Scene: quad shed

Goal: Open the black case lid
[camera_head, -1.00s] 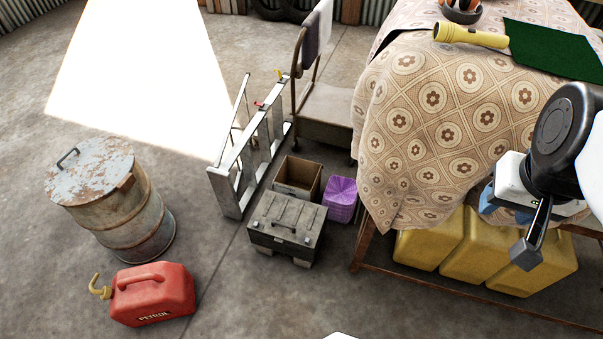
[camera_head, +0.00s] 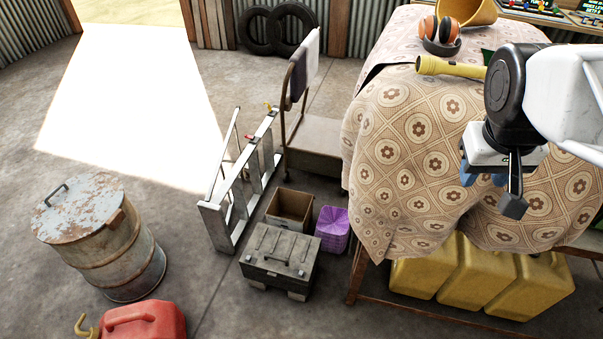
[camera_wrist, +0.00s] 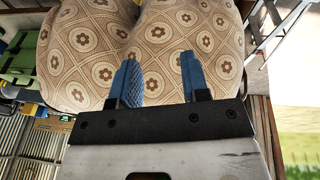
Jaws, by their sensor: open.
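The black case (camera_head: 279,258) is a dark grey box with a closed lid and a handle on top. It stands low, in front of an open cardboard box, left of the cloth-covered table. My gripper (camera_head: 484,178) is at the right, in front of the table's cloth and well apart from the case. In the wrist view my gripper (camera_wrist: 160,80) shows two blue fingers set apart with nothing between them, facing the patterned cloth. The case is not seen in the wrist view.
A cardboard box (camera_head: 290,207) and a purple basket (camera_head: 332,229) stand behind the case. A ladder (camera_head: 240,185) is at its left. Yellow cans (camera_head: 480,275) are under the table (camera_head: 400,165). A rusty drum (camera_head: 100,240) and red petrol can (camera_head: 140,322) stand left.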

